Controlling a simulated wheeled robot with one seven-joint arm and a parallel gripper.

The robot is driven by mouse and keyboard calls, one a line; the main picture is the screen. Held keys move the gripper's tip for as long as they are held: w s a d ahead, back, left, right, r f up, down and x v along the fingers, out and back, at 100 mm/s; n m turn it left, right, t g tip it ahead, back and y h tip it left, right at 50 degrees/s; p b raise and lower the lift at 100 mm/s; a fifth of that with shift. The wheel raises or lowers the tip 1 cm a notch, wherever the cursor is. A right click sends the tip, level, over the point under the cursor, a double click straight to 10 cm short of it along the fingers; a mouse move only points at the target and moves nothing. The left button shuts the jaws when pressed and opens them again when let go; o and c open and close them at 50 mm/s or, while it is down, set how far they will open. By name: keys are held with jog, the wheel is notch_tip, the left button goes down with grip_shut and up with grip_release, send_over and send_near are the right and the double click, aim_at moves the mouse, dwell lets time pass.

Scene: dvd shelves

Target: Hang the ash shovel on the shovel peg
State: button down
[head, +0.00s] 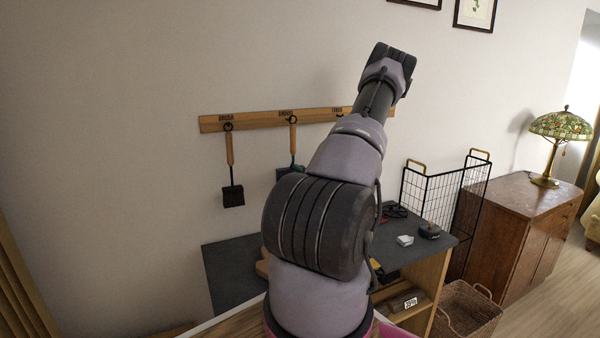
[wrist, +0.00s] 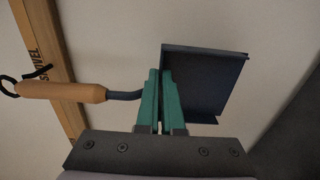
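The ash shovel has a wooden handle (wrist: 62,91), a dark neck and a dark flat pan (wrist: 215,85). My gripper (wrist: 160,100), with teal fingers, is shut on the shovel's neck beside the pan. In the head view the shovel (head: 293,148) hangs handle up against the wall, its pan partly hidden by my arm. The dark ring (wrist: 10,86) at the handle's end is at the black shovel peg (wrist: 40,73), under the SHOVEL label on the wooden rail (head: 262,120). I cannot tell for sure whether the ring is around the peg or only overlaps it in view.
A brush (head: 232,180) hangs on the rail's left peg. The TONGS label is near my arm, which hides part of the rail. Below are a dark-topped bench (head: 228,275) with small items, a black wire rack (head: 425,195), a wicker basket (head: 465,312) and a wooden cabinet (head: 512,225).

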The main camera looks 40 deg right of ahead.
jog(key=shift+x, duration=1.6)
jog(key=shift+w+d+f, duration=0.15)
jog(key=shift+w+f, duration=0.45)
jog(key=c, duration=1)
grip_release()
jog(key=shift+f, duration=0.1)
jog(key=v, duration=1)
jog(key=shift+s, duration=0.4)
